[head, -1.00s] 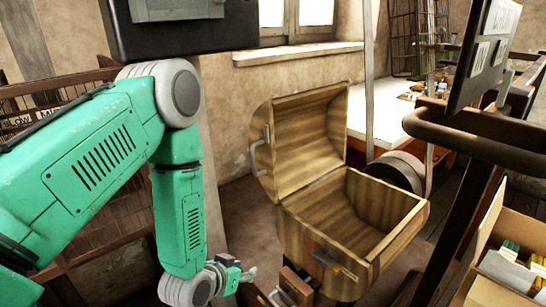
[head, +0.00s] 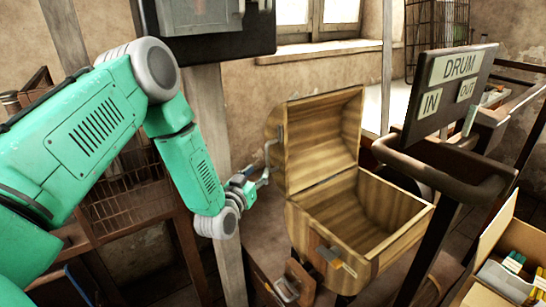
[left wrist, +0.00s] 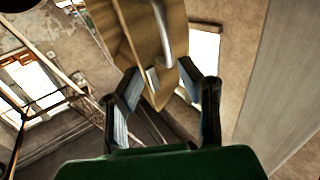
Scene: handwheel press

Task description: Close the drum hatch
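The wooden drum (head: 400,240) stands in the middle of the head view. Its curved hatch lid (head: 325,135) is swung up and open, showing the hollow inside. A metal bar handle (head: 267,155) is on the lid's left outer side. My left gripper (head: 258,179) is just left of the lid, close to the lower end of this handle. In the left wrist view its two fingers (left wrist: 160,70) are spread apart. The lid (left wrist: 140,35) and handle (left wrist: 164,30) appear ahead of and between them; contact cannot be told. My right gripper is out of view.
A sign reading DRUM, IN, OUT (head: 448,88) and a dark rail (head: 450,175) stand right of the drum. An open cardboard box (head: 505,255) is at the lower right. A post (head: 212,130) rises behind my left arm. A latch (head: 335,262) is on the drum's front.

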